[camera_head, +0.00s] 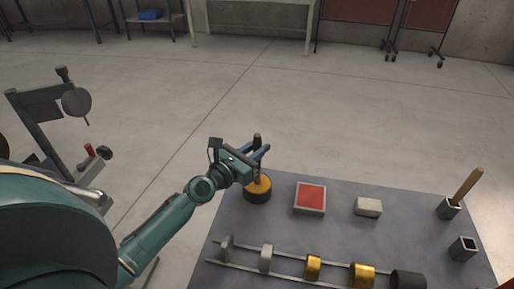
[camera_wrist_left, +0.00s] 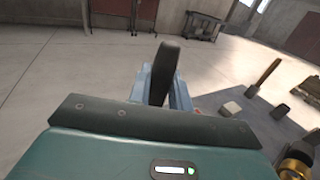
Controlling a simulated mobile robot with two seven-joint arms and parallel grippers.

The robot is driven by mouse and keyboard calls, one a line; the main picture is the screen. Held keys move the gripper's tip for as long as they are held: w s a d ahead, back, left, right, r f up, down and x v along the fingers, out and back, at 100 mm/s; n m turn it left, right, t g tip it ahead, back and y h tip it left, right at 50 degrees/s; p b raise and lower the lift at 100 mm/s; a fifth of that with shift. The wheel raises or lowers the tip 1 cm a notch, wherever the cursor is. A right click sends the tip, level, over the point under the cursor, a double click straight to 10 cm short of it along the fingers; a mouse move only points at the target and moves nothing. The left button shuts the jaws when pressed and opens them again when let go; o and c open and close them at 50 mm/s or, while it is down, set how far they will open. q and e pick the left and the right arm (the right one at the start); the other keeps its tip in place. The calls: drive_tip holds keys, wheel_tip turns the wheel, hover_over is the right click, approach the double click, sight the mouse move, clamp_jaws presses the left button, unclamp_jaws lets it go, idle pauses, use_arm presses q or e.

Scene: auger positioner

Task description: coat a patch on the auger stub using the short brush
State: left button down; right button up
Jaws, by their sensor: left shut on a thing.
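My left gripper (camera_head: 259,149) is over the dark round pot (camera_head: 257,196) with orange-yellow contents at the table's far left corner. It is shut on a dark upright piece, apparently the short brush's handle (camera_wrist_left: 163,72), which stands between the blue fingers in the left wrist view. The brush's lower end is hidden, so I cannot tell whether it touches the contents. At the left stands a dark positioner frame (camera_head: 40,130) with a grey disc (camera_head: 76,101). A silvery rounded piece (camera_head: 88,196) lies lower, partly behind my arm; I cannot tell whether it is the auger stub.
The grey table (camera_head: 330,234) carries a red-topped square tray (camera_head: 310,198), a pale block (camera_head: 368,207), a holder with a wooden stick (camera_head: 466,184) and an empty square holder (camera_head: 463,249). A rail with several rings (camera_head: 313,267) runs along the near side. Floor between positioner and table is clear.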

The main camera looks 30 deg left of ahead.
sight(255, 139)
use_arm(q)
drive_tip(key=shift+f, duration=0.2)
idle(0.3)
